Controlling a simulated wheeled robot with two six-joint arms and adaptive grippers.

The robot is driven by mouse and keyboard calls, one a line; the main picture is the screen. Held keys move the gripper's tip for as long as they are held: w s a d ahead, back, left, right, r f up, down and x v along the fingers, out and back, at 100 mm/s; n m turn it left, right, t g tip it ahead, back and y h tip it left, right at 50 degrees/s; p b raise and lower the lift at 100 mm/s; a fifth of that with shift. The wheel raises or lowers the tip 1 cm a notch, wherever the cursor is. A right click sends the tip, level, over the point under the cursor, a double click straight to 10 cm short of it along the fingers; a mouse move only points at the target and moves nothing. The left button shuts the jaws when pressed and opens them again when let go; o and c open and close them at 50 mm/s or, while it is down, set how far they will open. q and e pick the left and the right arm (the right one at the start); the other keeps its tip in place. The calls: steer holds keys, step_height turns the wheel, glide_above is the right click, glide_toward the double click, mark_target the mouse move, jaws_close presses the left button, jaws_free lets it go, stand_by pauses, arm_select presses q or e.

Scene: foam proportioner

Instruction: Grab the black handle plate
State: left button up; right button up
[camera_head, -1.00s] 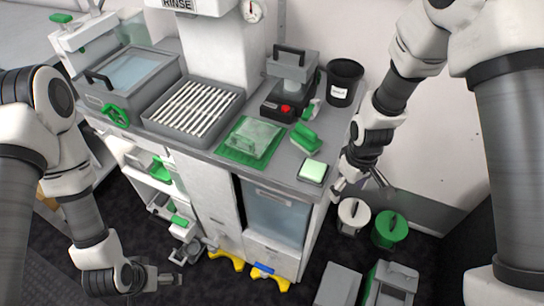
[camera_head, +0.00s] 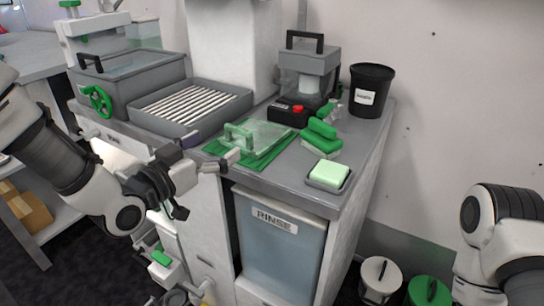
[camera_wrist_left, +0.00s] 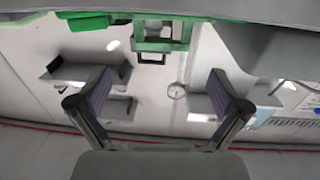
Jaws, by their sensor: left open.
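Two black handles show in the head view, and I cannot tell which one is the task's plate. One black handle (camera_head: 305,37) stands on the flat grey top plate (camera_head: 306,58) of a clear-sided device at the back of the counter. The other black handle (camera_head: 90,61) is on the lid of the grey basin at the left. My left gripper (camera_head: 212,157) is open and empty at the counter's front edge, apart from both handles. Its spread fingers (camera_wrist_left: 160,88) also show in the left wrist view. My right gripper is out of view.
A clear plate with a green handle (camera_head: 245,137) lies on a green mat close to my left gripper. A slatted tray (camera_head: 190,105), a red-button box (camera_head: 290,112), green brushes (camera_head: 320,135), a sponge dish (camera_head: 328,175) and a black bucket (camera_head: 370,90) crowd the counter.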

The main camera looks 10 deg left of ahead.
mark_target(236, 131)
arm_select(q)
steer(key=x, duration=0.7)
steer(key=shift+w+f, duration=0.15)
steer(key=shift+f, duration=0.05)
steer(key=shift+a+r, duration=0.1)
steer(key=c, duration=1.6)
